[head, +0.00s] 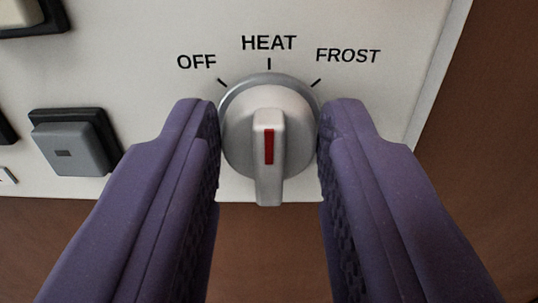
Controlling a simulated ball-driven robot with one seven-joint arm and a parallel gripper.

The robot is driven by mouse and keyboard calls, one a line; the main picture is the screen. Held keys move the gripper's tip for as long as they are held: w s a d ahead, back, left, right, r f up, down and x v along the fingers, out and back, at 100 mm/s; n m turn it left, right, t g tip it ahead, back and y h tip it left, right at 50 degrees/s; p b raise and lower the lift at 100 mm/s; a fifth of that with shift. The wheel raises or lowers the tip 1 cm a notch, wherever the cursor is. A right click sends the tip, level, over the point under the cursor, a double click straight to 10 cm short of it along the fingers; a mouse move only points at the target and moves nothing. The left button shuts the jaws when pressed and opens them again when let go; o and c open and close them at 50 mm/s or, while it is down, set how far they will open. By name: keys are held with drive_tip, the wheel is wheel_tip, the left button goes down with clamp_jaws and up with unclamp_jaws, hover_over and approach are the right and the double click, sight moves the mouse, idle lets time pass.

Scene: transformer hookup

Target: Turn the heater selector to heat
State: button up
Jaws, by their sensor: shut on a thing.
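The heater selector (268,178) is a round light-grey knob with a raised grip bar and a red line on it. The red line stands upright in the picture, in line with the HEAT mark (269,43). The OFF mark (197,62) is to its upper left and the FROST mark (348,56) to its upper right. My gripper (269,125) has its two purple fingers shut on the knob, one on the left side and one on the right. The fingers hide parts of the knob's sides.
The knob sits on a white panel (400,25) whose right and lower edges show. A grey square button (72,145) in a dark frame is left of the left finger. Another switch is cut off at the top left. A brown surface (490,150) lies beyond the panel.

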drive_tip(key=o, duration=1)
drive_tip(key=s+b, duration=0.1)
drive_tip(key=s, duration=0.6)
drive_tip(key=shift+s, duration=0.35)
drive_tip(key=shift+f, duration=0.15)
drive_tip(key=s+f+g+b, duration=0.1)
drive_tip(key=s+f+b, duration=0.2)
drive_tip(key=f+b, duration=0.1)
drive_tip(key=s+f+b, duration=0.3)
drive_tip(key=f+b, duration=0.1)
drive_tip(key=b, duration=0.1)
drive_tip(key=s+f+g+b, duration=0.1)
drive_tip(key=s+f+b, duration=0.2)
drive_tip(key=f+b, duration=0.1)
drive_tip(key=shift+s+f+g, duration=0.3)
drive_tip(key=shift+f, duration=0.1)
